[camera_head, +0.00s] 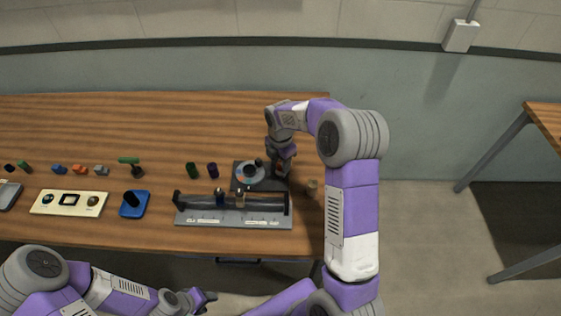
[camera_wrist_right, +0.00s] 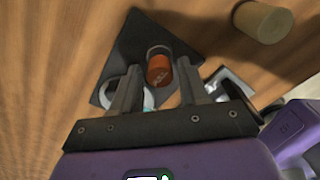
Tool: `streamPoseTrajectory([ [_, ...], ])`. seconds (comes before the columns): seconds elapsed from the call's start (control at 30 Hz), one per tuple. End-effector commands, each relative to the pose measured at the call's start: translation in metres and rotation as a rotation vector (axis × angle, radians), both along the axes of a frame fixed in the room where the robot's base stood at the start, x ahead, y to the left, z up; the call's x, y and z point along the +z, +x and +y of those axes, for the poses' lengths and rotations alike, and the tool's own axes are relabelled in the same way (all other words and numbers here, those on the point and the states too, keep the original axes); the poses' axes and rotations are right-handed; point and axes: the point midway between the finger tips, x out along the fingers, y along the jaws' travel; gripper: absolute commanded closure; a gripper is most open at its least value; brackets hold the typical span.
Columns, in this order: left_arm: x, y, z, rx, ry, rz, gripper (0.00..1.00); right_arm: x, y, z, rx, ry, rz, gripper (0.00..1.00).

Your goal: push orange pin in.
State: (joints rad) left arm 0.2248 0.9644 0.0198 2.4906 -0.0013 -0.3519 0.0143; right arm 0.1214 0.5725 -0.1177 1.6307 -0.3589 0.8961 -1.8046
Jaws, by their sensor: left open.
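The orange pin (camera_wrist_right: 158,70) is a short orange cylinder with a dark top, standing at the dark square plate (camera_wrist_right: 132,32) in the right wrist view. My right gripper (camera_wrist_right: 157,77) is open, with one finger on each side of the pin and a visible gap to each. In the head view my right gripper (camera_head: 281,172) is low over the right side of the dark plate (camera_head: 238,187) and hides the pin there. A round grey and blue dial (camera_head: 248,174) sits on that plate. My left gripper (camera_head: 207,298) is open and empty, in front of the table.
A grey rack with a long roller (camera_head: 258,217) stands just in front of the plate. A tan cylinder (camera_head: 312,188) stands near the right table edge and also shows in the wrist view (camera_wrist_right: 262,20). The table's back is clear.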

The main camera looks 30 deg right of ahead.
Motion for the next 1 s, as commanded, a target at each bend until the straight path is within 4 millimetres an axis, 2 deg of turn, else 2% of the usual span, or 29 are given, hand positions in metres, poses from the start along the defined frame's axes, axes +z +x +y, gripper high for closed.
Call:
streamPoseTrajectory([
  [0.03, 0.0, 0.0, 0.0, 0.0, 0.0, 0.0, 0.57, 0.0, 0.0, 0.0, 0.0, 0.0, 0.0, 0.64],
  [0.27, 0.0, 0.0, 0.0, 0.0, 0.0, 0.0, 0.57, 0.0, 0.0, 0.0, 0.0, 0.0, 0.0, 0.99],
  [0.5, 0.0, 0.0, 0.0, 0.0, 0.0, 0.0, 0.57, -0.001, 0.0, 0.0, 0.0, 0.0, 0.0, 1.0],
  [0.67, -0.003, 0.0, 0.0, 0.0, 0.0, 0.0, 0.57, -0.017, 0.0, 0.0, 0.001, 0.001, 0.001, 1.0],
  [0.9, -0.002, 0.0, 0.0, 0.0, 0.0, 0.0, 0.57, -0.017, 0.0, 0.0, 0.0, 0.0, 0.0, 1.0],
  [0.93, -0.002, 0.0, 0.0, 0.0, 0.0, 0.0, 0.57, -0.017, 0.0, 0.0, 0.0, 0.0, 0.0, 0.66],
  [1.0, -0.002, 0.0, 0.0, 0.0, 0.0, 0.0, 0.57, -0.016, 0.0, 0.0, 0.0, 0.0, -0.001, 0.55],
])
